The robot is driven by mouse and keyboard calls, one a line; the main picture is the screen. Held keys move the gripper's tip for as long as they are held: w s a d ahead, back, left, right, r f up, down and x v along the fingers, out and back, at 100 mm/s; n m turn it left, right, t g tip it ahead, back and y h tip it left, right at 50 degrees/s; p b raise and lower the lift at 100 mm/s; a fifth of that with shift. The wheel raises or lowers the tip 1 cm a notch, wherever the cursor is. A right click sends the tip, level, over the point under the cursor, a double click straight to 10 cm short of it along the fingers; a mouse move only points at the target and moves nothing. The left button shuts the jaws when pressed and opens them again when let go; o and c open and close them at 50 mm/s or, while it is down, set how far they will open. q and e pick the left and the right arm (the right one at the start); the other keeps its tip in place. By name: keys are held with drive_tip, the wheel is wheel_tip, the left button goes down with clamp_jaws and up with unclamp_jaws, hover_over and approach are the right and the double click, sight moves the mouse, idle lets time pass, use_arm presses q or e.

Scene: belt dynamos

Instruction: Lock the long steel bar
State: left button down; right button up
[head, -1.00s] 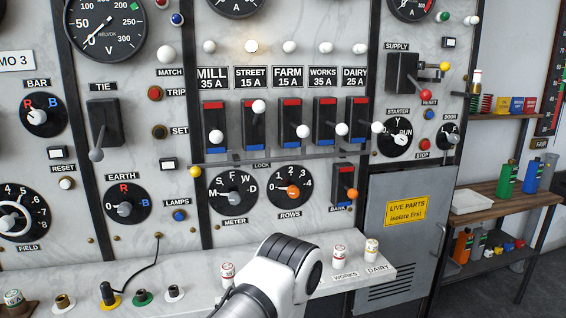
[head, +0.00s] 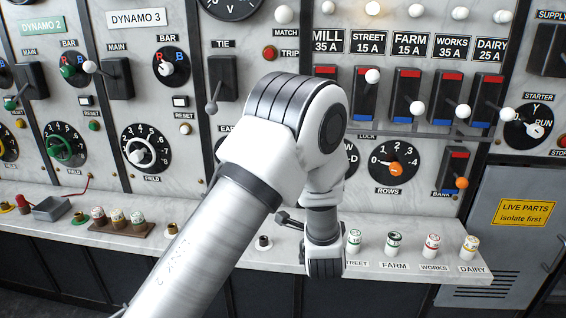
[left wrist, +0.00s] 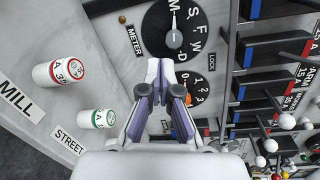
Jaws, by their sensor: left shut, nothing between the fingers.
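The long steel bar (head: 430,132) runs level under the row of feeder switches, just above the LOCK label. My arm covers its left end in the head view. My left gripper (left wrist: 160,92) is shut and empty, in front of the panel near the METER and ROWS dials. In the head view the wrist hangs down before the panel and its fingertips cannot be made out. My right gripper is not in view.
Ball-ended switch levers (head: 417,108) stick out above the bar; the STREET one is up and several others are lower. An orange-knobbed BANK switch (head: 461,183) is below right. Fuses (head: 394,243) stand on the marble shelf (head: 400,268) under the dials.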

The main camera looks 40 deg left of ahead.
use_arm(q)
wheel_tip(320, 180, up, 11)
drive_tip(key=n+t, duration=0.1)
drive_tip(key=w+a+p, duration=0.5)
drive_tip(key=w+a, duration=0.2)
drive_tip(key=a, duration=0.2)
drive_tip(key=shift+w+a+r+y, duration=0.2)
drive_tip(key=shift+w+r+y, duration=0.05)
drive_tip(key=shift+w+y, duration=0.05)
drive_tip(key=s+a, duration=0.1)
drive_tip(key=a, duration=0.1)
drive_tip(key=s+a+p, duration=0.1)
drive_tip(key=shift+s+a, duration=0.15)
drive_tip(key=shift+a, duration=0.2)
drive_tip(key=shift+d+p, duration=0.1)
drive_tip(key=shift+p, duration=0.2)
